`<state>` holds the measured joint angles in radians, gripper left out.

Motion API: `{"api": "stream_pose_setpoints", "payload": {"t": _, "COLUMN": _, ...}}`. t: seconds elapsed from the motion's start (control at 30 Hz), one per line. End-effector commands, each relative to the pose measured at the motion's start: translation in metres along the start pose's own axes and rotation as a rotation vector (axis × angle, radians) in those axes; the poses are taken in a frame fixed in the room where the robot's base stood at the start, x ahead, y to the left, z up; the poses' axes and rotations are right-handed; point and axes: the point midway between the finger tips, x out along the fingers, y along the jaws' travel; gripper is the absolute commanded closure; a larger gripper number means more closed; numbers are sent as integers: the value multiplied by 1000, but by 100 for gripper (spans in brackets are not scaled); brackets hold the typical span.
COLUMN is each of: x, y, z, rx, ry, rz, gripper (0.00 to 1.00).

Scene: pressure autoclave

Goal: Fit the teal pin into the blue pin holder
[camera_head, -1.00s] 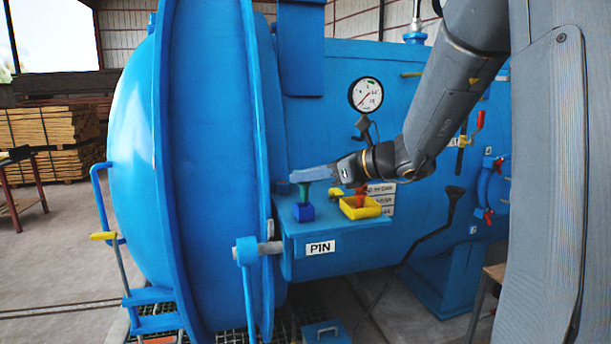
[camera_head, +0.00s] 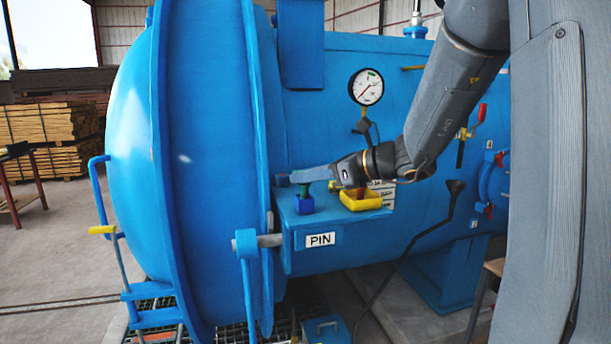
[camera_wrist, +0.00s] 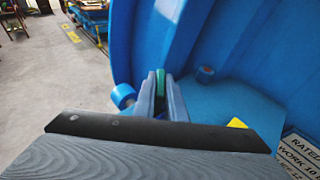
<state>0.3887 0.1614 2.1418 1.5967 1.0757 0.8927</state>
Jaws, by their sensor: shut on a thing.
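The teal pin (camera_head: 304,189) is held upright at the tip of my gripper (camera_head: 305,176). The blue pin holder (camera_head: 304,204) is a small block on the blue shelf marked PIN. The pin's lower end is at the top of the holder, and from the head view it looks lowered into or right onto it; I cannot tell how deep. In the wrist view the teal pin (camera_wrist: 160,82) shows between the two shut fingers (camera_wrist: 161,98). The holder is hidden there.
A yellow tray (camera_head: 362,203) stands on the shelf (camera_head: 330,219) just right of the holder. The large blue autoclave door flange (camera_head: 262,130) rises close on the left. A pressure gauge (camera_head: 366,87) and a black lever (camera_head: 455,190) are to the right.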

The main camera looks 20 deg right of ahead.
Motion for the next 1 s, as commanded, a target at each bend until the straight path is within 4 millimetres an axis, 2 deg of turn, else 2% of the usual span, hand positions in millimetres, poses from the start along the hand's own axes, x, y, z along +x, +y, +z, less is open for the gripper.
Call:
{"api": "stream_pose_setpoints", "payload": {"t": 0.83, "x": 6, "y": 0, "z": -19, "rx": 0, "ry": 0, "rz": 0, "gripper": 100}}
{"api": "stream_pose_setpoints", "payload": {"t": 0.87, "x": 6, "y": 0, "z": -18, "rx": 0, "ry": 0, "rz": 0, "gripper": 86}}
{"api": "stream_pose_setpoints", "payload": {"t": 0.9, "x": 6, "y": 0, "z": -18, "rx": 0, "ry": 0, "rz": 0, "gripper": 79}}
{"api": "stream_pose_setpoints", "payload": {"t": 0.97, "x": 6, "y": 0, "z": -18, "rx": 0, "ry": 0, "rz": 0, "gripper": 69}}
{"api": "stream_pose_setpoints", "payload": {"t": 1.0, "x": 6, "y": 0, "z": -18, "rx": 0, "ry": 0, "rz": 0, "gripper": 68}}
